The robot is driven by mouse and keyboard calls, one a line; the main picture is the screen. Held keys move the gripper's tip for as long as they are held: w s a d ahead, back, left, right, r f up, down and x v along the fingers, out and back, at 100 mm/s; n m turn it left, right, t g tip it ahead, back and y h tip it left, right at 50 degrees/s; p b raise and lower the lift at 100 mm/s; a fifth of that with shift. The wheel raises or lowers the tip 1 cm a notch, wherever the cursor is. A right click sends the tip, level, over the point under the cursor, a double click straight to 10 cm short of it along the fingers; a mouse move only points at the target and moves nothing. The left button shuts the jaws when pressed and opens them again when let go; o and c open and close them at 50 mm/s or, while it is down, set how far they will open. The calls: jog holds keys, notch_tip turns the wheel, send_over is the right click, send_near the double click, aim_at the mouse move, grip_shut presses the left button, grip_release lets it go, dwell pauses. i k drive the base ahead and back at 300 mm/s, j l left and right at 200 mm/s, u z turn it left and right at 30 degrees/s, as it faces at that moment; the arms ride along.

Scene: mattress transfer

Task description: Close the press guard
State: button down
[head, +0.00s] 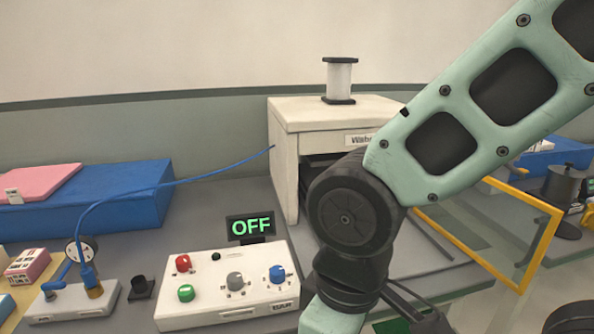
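The press (284,150) is a white box-shaped cabinet with a white cylinder on top and a dark opening in front, partly hidden by my arm. The press guard (541,252) is a clear panel in a yellow frame. It stands open, swung out to the right of the press. Its left part is hidden behind my arm. My arm crosses in front of the press, and dark parts of my gripper (418,312) show at the bottom edge, left of and below the guard. The fingertips cannot be made out.
A white control box (228,307) with knobs and a display (250,227) reading OFF stands in front of the press. A blue hose (180,184) runs from a small pump unit (72,302) to the press. A blue block (100,196) lies left; a dark pot (563,187) stands right.

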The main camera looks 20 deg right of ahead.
aim_at(557, 214)
jog(key=l+u, duration=0.15)
jog(key=l, duration=0.25)
jog(key=k+l+u, duration=0.1)
jog(key=l, duration=0.3)
jog(key=k+l+u, duration=0.15)
jog(key=l, duration=0.25)
jog(key=l+u, duration=0.15)
jog(key=l, duration=0.25)
jog(key=k+l+u, duration=0.1)
jog(key=l, duration=0.25)
jog(key=k+l+u, duration=0.15)
jog(key=l, duration=0.2)
jog(key=k+l+u, duration=0.1)
jog(key=l, duration=0.25)
jog(key=l+u, duration=0.1)
jog(key=l, duration=0.4)
jog(key=k+l+u, duration=0.15)
jog(key=l, duration=0.3)
jog(key=l+u, duration=0.1)
jog(key=l, duration=0.4)
jog(key=k+z, duration=0.15)
jog(key=z, duration=0.25)
jog(key=k+l+z, duration=0.1)
jog(key=z, duration=0.25)
jog(key=k, duration=0.1)
